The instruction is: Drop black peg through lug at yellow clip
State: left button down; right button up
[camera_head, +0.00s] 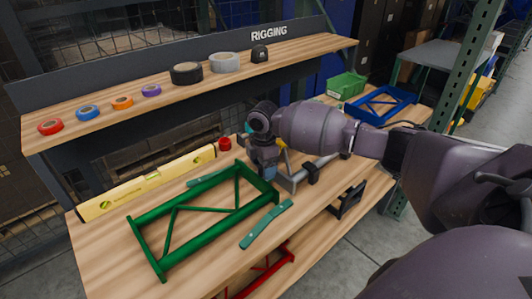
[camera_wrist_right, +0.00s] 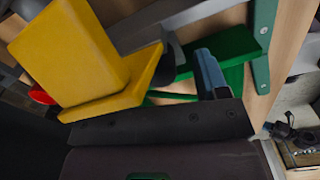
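My right gripper (camera_head: 266,174) points down at the near right corner of the green frame (camera_head: 146,246) on the bench. In the right wrist view one blue-grey finger (camera_wrist_right: 211,74) shows. A large yellow piece (camera_wrist_right: 75,50), perhaps the yellow clip, fills the upper left close to the camera and covers where the other finger would be. A dark grey piece (camera_wrist_right: 173,55) shows between them; I cannot tell whether it is the black peg. The green frame also lies behind the finger (camera_wrist_right: 232,44). No lug is clearly visible. My left gripper is out of view.
A yellow level (camera_head: 150,181) lies along the back of the bench. A green strip (camera_head: 266,224) lies in front of the frame. A blue frame (camera_head: 380,103) and a green bin (camera_head: 346,84) stand at the right. Tape rolls (camera_head: 187,73) line the upper shelf.

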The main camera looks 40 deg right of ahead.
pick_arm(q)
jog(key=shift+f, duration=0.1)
pick_arm(e)
jog(key=shift+s+f, duration=0.15)
jog(key=shift+f, duration=0.15)
